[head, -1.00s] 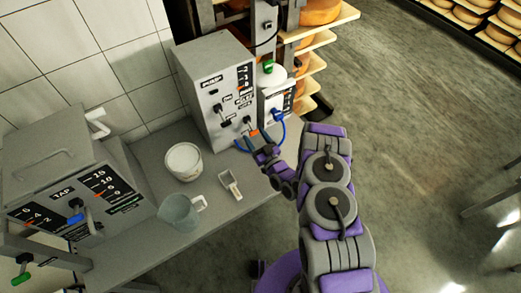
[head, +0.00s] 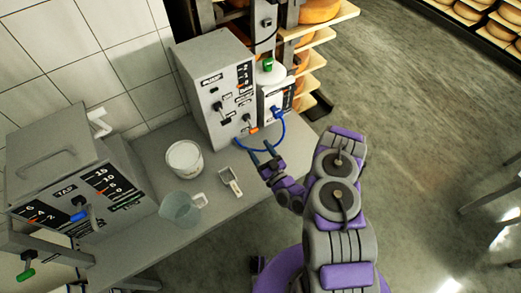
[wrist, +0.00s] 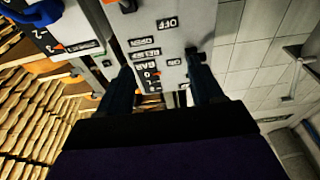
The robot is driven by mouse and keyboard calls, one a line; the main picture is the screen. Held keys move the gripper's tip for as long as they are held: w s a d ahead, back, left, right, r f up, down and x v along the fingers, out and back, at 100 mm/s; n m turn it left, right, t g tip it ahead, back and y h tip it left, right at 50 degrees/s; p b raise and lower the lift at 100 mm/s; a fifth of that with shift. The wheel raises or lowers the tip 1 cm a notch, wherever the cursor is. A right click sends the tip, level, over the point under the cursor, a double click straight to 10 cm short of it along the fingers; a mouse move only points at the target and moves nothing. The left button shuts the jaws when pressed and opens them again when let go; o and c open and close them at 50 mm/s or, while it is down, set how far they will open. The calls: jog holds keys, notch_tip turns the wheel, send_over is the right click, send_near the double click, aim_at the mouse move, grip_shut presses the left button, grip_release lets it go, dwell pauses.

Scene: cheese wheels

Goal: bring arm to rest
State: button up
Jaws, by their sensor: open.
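My purple and grey arm reaches up from the lower right in the head view. My gripper (head: 262,155) is open and empty, in front of the grey pump box (head: 215,92) and a little apart from it. In the wrist view the two dark fingers of my gripper (wrist: 165,85) stand apart. The pump box's labelled panel (wrist: 155,50) shows between and beyond them. Nothing is held between the fingers.
Cheese shelves (head: 318,50) stand behind.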

jog(key=shift+w, duration=0.1)
dwell(0.4)
jog(key=w+r+n+g+h, duration=0.3)
jog(key=w+r+g, duration=0.3)
jog(key=w, duration=0.1)
jog(key=s+d+r+m+g+h, duration=0.4)
jog(key=s+d+r+g+h, duration=0.3)
jog(key=s+d+r, duration=0.8)
jog(key=s+r+m+g, duration=0.2)
jog(key=s+r, duration=0.4)
jog(key=s, duration=0.8)
jog(key=s+r+m+g+h, duration=0.1)
jog(key=s+r+m+g, duration=0.2)
jog(key=s, duration=1.1)
notch_tip(320, 180, up, 3)
jog(key=shift+d+r+m, duration=0.1)
jog(key=shift+d+m, duration=0.2)
jog(key=shift+m, duration=0.1)
